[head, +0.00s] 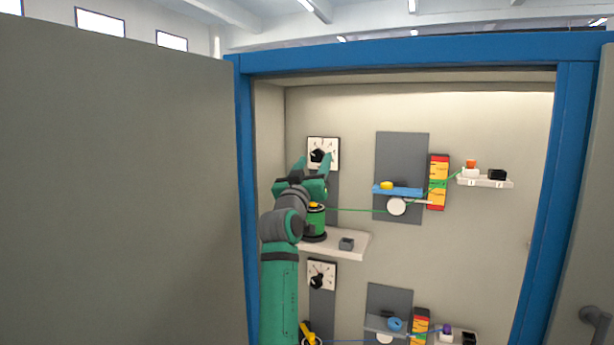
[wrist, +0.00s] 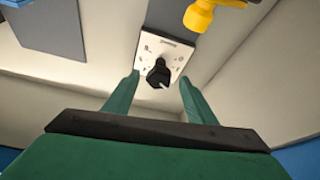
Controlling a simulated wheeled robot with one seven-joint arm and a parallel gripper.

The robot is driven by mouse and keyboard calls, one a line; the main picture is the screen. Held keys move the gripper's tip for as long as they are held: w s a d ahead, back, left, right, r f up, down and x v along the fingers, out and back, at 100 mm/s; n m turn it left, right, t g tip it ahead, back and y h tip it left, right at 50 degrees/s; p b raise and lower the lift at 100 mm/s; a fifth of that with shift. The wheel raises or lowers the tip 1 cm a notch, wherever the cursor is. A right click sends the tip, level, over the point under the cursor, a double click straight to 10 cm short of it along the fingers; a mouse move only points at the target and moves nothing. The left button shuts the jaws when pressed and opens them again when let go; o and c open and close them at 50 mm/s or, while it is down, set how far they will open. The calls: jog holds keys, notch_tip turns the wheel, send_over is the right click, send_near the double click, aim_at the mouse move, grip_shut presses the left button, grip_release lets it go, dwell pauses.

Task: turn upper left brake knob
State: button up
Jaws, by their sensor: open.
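The upper left brake knob (head: 317,156) is black and sits on a white square dial plate (head: 331,143) on the cabinet's back wall. In the wrist view the knob (wrist: 158,75) stands on its plate (wrist: 176,53), ahead of and between my green fingers. My gripper (head: 312,164) is open in front of the dial, and its fingers show on both sides of the knob. In the wrist view my gripper (wrist: 159,88) holds nothing. I cannot tell whether the fingertips touch the knob or plate.
A green spool (head: 316,220) stands on a pale shelf (head: 345,246) below my gripper. A green cable (head: 355,210) runs right past a white wheel (head: 397,206). A lower dial (head: 322,275) is below. The open cabinet door (head: 120,190) fills the left.

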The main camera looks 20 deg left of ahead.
jog(key=v, duration=0.7)
jog(key=shift+s, duration=0.25)
